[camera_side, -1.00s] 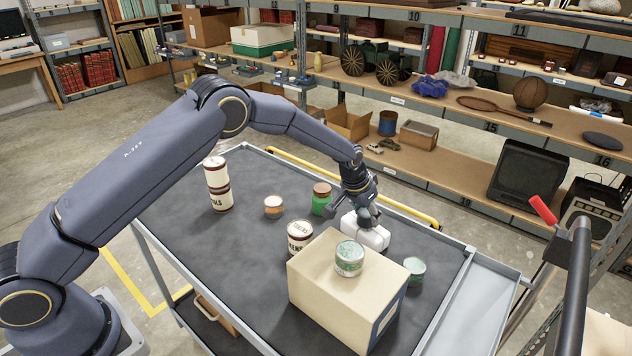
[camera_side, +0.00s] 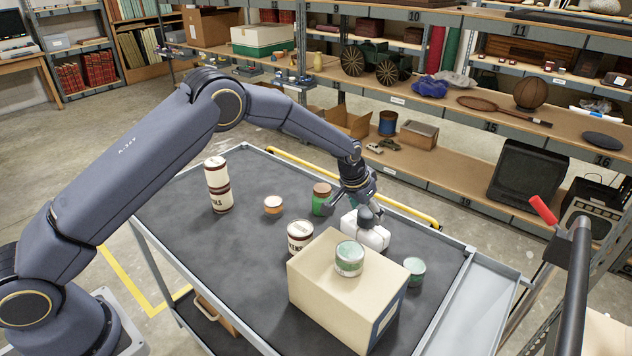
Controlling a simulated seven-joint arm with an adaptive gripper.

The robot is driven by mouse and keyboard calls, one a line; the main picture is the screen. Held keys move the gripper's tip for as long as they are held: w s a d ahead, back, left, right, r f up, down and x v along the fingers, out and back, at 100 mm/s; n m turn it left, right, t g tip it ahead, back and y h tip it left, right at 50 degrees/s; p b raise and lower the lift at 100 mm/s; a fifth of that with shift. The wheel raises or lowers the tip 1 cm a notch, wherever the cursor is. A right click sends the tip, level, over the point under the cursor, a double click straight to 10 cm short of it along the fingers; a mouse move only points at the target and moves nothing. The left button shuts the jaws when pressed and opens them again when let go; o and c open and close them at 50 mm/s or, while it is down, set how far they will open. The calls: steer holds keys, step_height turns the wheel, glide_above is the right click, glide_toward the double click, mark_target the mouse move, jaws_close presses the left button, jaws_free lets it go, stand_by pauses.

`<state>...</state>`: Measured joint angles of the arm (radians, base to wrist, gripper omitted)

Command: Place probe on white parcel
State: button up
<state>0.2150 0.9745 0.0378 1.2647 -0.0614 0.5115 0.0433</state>
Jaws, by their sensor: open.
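The white parcel (camera_side: 374,239) sits on the dark cart top, behind the large cream box. A small grey object (camera_side: 368,214), which looks like the probe, rests on top of the white parcel. My gripper (camera_side: 364,203) points down just above and behind it, with its jaws open. At this size I cannot tell whether a fingertip still touches the grey object. Part of the parcel's front is hidden by the cream box.
The cream box (camera_side: 325,290) carries a green-labelled tin (camera_side: 349,259). Another tin (camera_side: 413,271) stands right of it, and a brown-and-white can (camera_side: 300,237) left. The cart's left front is clear.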

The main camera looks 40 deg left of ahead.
steer(key=s+a+r+n, duration=0.1)
steer(key=s+a+r, duration=0.3)
steer(key=s+r, duration=0.7)
steer(key=s+a+r, duration=0.4)
steer(key=s+r, duration=0.5)
steer(key=r, duration=0.5)
steer(key=s+a, duration=0.2)
steer(key=s, duration=0.8)
steer(key=s+a+n+t, duration=0.1)
steer(key=s+a, duration=0.1)
steer(key=s, duration=0.8)
steer(key=shift+s+f+y, duration=0.2)
steer(key=shift+f+y, duration=0.15)
steer(key=shift+y, duration=0.05)
